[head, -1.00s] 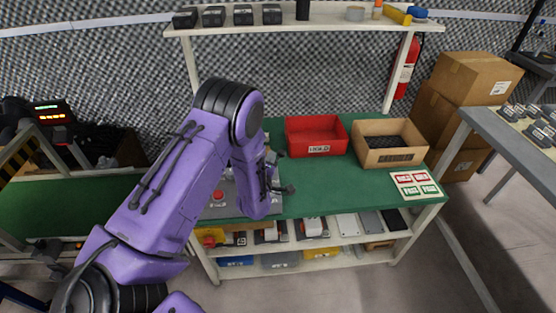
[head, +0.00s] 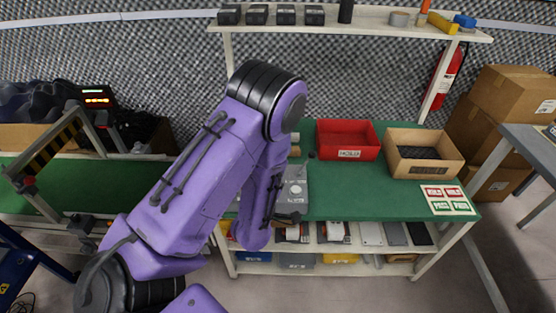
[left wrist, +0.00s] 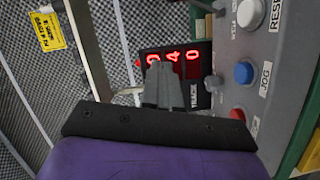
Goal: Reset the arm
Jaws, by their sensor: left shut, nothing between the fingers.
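My left arm (head: 205,165) is purple, rises from the lower left and bends at a black-banded elbow (head: 268,88). Its forearm hangs down in front of the green-topped workbench (head: 365,195). In the left wrist view my left gripper (left wrist: 164,70) has its grey fingers together, with nothing between them. Beyond the fingertips is a black display (left wrist: 178,58) with red digits. A grey control panel (left wrist: 250,75) with white, blue and red buttons stands to their right. Whether the fingers touch anything is unclear. My right gripper is not in view.
A red bin (head: 347,153) and a cardboard box (head: 442,160) stand at the back of the bench. A label card (head: 447,200) lies at its right end. A green conveyor (head: 90,190) is at left. Stacked cartons (head: 505,95) and a grey table (head: 535,145) are at right.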

